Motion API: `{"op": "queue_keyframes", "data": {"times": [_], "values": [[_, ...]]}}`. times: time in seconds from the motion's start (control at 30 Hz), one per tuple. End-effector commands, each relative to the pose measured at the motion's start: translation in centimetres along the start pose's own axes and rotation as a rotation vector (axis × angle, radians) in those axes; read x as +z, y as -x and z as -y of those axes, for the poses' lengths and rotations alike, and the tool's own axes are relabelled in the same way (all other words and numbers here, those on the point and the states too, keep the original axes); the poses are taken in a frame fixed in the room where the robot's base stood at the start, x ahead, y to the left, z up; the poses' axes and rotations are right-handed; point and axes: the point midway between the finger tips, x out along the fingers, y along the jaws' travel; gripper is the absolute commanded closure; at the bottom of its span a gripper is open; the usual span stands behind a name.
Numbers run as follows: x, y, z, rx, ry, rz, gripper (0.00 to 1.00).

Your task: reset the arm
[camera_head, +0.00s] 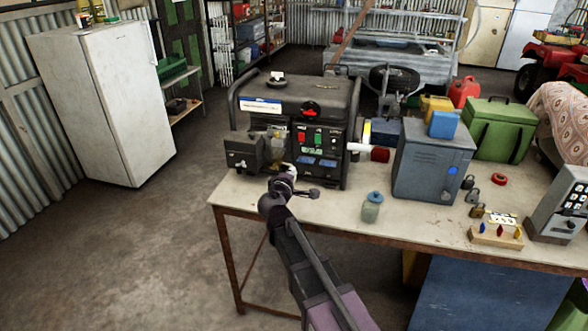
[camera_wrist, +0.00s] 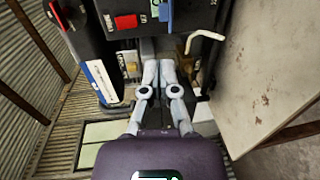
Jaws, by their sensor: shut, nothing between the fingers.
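My arm (camera_head: 308,272) reaches up from the bottom of the head view to the front of a black generator (camera_head: 325,105) on the workbench. My gripper (camera_head: 290,172) is at the lower left of the generator's front panel, close to a small dark box there. In the wrist view my gripper (camera_wrist: 158,68) has its two pale fingers together, with nothing visible between them. The generator's panel with a red switch (camera_wrist: 126,22) is just beyond the fingertips. I cannot tell whether the fingers touch it.
The workbench (camera_head: 345,218) also carries a small jar (camera_head: 371,208), a grey metal box (camera_head: 432,160), padlocks (camera_head: 473,196) and a green case (camera_head: 497,128). A white fridge (camera_head: 105,105) stands at the left. The floor (camera_head: 130,250) left of the bench is clear.

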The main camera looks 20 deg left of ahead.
Motion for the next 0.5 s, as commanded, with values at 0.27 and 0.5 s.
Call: {"op": "queue_keyframes", "data": {"times": [0.27, 0.5], "values": [[0.0, 0.1, 0.0, 0.000, 0.000, 0.001, 1.00], [1.3, -0.1, 0.1, -0.017, -0.023, 0.025, 1.00]]}}
